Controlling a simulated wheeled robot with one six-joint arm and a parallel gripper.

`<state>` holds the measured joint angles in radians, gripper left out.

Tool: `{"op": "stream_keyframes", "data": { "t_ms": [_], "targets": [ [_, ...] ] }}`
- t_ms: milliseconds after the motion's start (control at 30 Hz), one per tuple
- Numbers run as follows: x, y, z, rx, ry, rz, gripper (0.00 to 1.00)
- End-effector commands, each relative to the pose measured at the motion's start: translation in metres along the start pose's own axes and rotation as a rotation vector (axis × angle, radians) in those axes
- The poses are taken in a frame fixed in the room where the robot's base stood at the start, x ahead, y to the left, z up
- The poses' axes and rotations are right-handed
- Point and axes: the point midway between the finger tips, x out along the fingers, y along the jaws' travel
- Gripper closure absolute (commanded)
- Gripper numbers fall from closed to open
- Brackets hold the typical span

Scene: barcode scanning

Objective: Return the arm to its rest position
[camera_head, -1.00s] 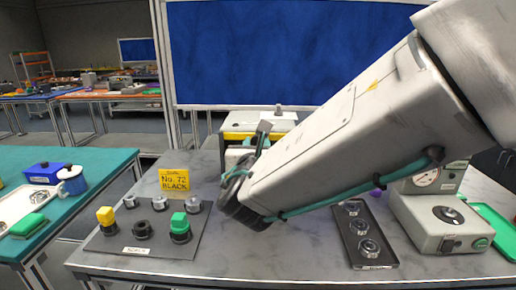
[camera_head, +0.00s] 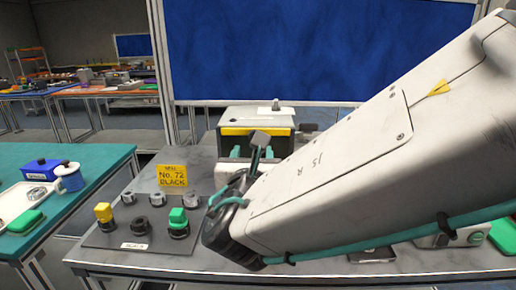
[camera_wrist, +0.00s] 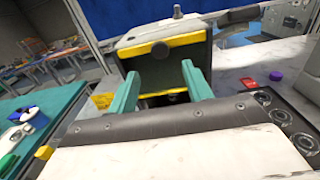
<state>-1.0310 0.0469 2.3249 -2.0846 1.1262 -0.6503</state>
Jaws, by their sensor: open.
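My arm reaches across the right half of the head view, and its wrist is near the middle above the grey table (camera_head: 110,262). My gripper (camera_wrist: 168,82) shows in the wrist view as two teal fingers standing well apart, with nothing between them. In the head view, the gripper is partly hidden behind my wrist. Beyond the fingers is a box-like machine with a yellow-edged opening (camera_wrist: 160,50); in the head view the machine (camera_head: 256,118) stands at the back of the table. I cannot tell how far the fingertips are from it.
A dark board (camera_head: 128,238) with several knobs and a yellow "No. 72 BLACK" sign (camera_head: 172,176) are left of my wrist. A dark tray of round parts (camera_wrist: 285,118) lies to the right. A teal table (camera_head: 95,170) is at left. A blue panel (camera_head: 310,50) stands behind.

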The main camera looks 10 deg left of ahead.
Motion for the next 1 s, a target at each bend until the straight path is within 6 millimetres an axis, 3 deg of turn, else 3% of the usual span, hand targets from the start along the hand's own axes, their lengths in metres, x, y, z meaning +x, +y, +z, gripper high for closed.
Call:
{"op": "stream_keyframes", "data": {
  "t_ms": [367, 467, 567, 767, 900, 1000],
  "targets": [
    [-0.002, 0.000, 0.000, 0.011, 0.000, 0.000, 0.50],
    [-0.003, -0.011, -0.007, 0.096, 0.029, -0.051, 0.50],
    [-0.011, -0.040, -0.028, 0.234, 0.105, -0.186, 0.50],
    [-0.047, -0.163, -0.056, 0.681, 0.219, -0.694, 0.50],
    [-0.097, -0.240, -0.074, 1.026, 0.234, -1.104, 0.50],
    [-0.141, -0.277, -0.085, 1.287, 0.214, -1.401, 0.50]
  ]
}}
